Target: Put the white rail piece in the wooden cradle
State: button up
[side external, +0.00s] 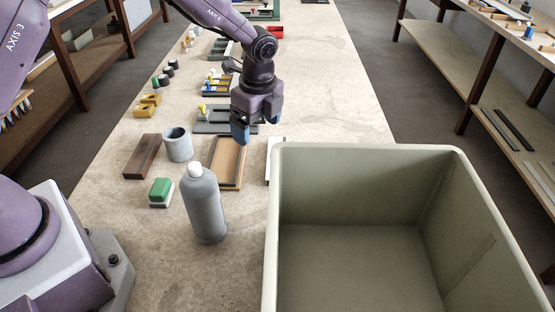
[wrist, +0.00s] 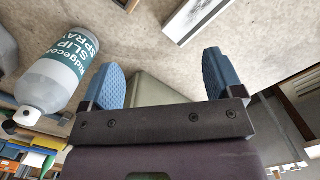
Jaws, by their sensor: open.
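My gripper (side external: 243,136) hangs above the bench near the far end of a shallow wooden tray with dark rims (side external: 230,158), which looks like the wooden cradle. In the wrist view my gripper's blue fingers (wrist: 165,75) are spread apart with nothing between them. A white piece (side external: 273,160), probably the rail piece, lies right of the tray, mostly hidden behind the green bin's wall. A white-edged piece with a grey middle (wrist: 195,15) is cut off at the top of the wrist view. I see no rail inside the tray.
A large empty green bin (side external: 350,230) fills the right front. A grey spray bottle (side external: 205,205) stands before the tray. A grey cup (side external: 178,145), a brown block (side external: 142,157) and a green-topped block (side external: 160,191) stand left. Several small parts line the bench behind.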

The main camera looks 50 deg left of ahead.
jog(key=w+f+m, duration=0.2)
jog(key=m, duration=0.1)
jog(key=w+f+m, duration=0.2)
jog(key=f+m, duration=0.1)
jog(key=w+f+m+t, duration=0.1)
jog(key=w+f+m, duration=0.1)
jog(key=f+m, duration=0.1)
jog(key=shift+w+a+f+m, duration=0.2)
jog(key=shift+w+a+m, duration=0.1)
jog(key=shift+m, duration=0.3)
jog(key=shift+w+a+f, duration=0.1)
jog(key=shift+a+f, duration=0.1)
jog(key=shift+f, duration=0.75)
jog(key=shift+w+a+f, duration=0.15)
jog(key=shift+f, duration=0.8)
jog(key=shift+w+a+f, duration=0.1)
jog(key=shift+a+f, duration=0.1)
jog(key=shift+f, duration=0.75)
jog(key=c, duration=1.1)
